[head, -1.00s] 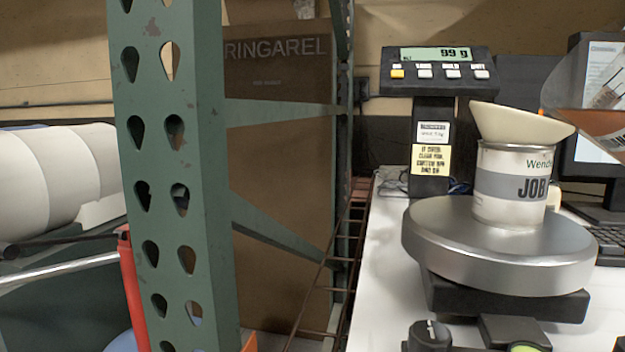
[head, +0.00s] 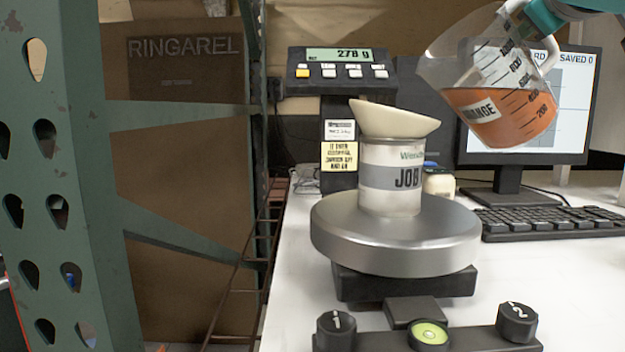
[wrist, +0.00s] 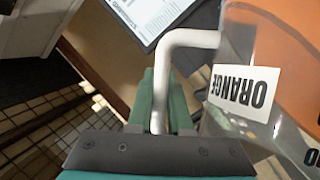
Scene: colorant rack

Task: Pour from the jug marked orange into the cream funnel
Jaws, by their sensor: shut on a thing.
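The clear jug marked orange (head: 515,75) holds orange liquid and is in the air, tilted with its mouth to the left. It is above and right of the cream funnel (head: 393,120), apart from it. No stream shows between them. My gripper (head: 545,15) is shut on the jug's white handle; the wrist view shows the fingers (wrist: 160,105) around the handle, with the orange label (wrist: 245,90) beside them. The funnel sits in the can marked JOB (head: 388,200), upright on the round scale pan (head: 395,242). The scale display (head: 340,55) reads 278 g.
A monitor (head: 575,110) and keyboard (head: 550,220) stand at the right. A small cream jar (head: 438,184) is behind the can. A bar with numbered black knobs (head: 430,335) is in front of the scale. A green rack post (head: 60,170) is at the left.

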